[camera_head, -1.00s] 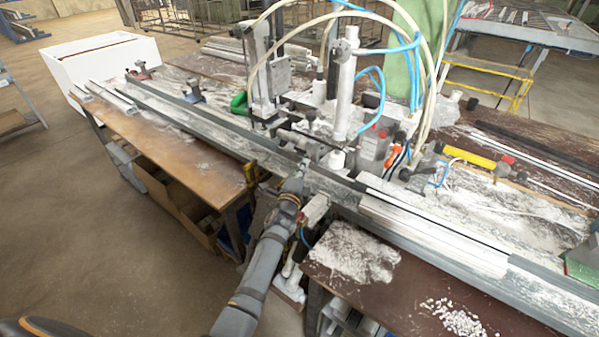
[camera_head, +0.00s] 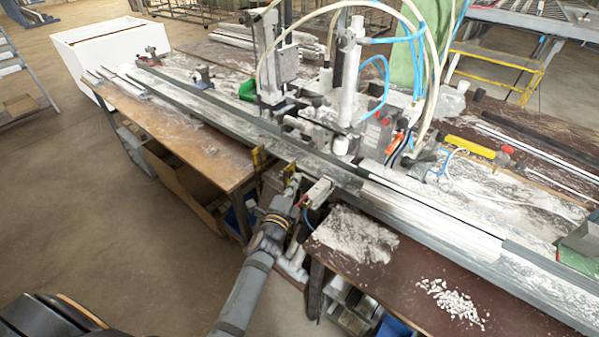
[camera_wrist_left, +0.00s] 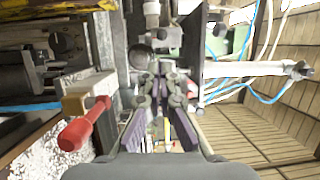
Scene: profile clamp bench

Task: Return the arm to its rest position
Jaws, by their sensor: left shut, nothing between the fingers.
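My left arm (camera_head: 245,290) reaches up from the bottom edge in the head view. Its gripper (camera_head: 293,182) is at the near edge of the long profile bench, in the gap between the two tabletops. In the left wrist view the fingers of the left gripper (camera_wrist_left: 166,75) come together with nothing between them. A long grey profile rail (camera_head: 225,120) runs along the bench just beyond the gripper. The exact gap between fingertips and rail is hard to tell. My right gripper is in neither view.
A pale block (camera_head: 318,192) sits just right of the gripper. A clamp machine with a white column (camera_head: 348,75) and hoses stands behind. A red handle (camera_wrist_left: 84,125) is close at left in the wrist view. Open floor (camera_head: 90,230) lies left of the arm.

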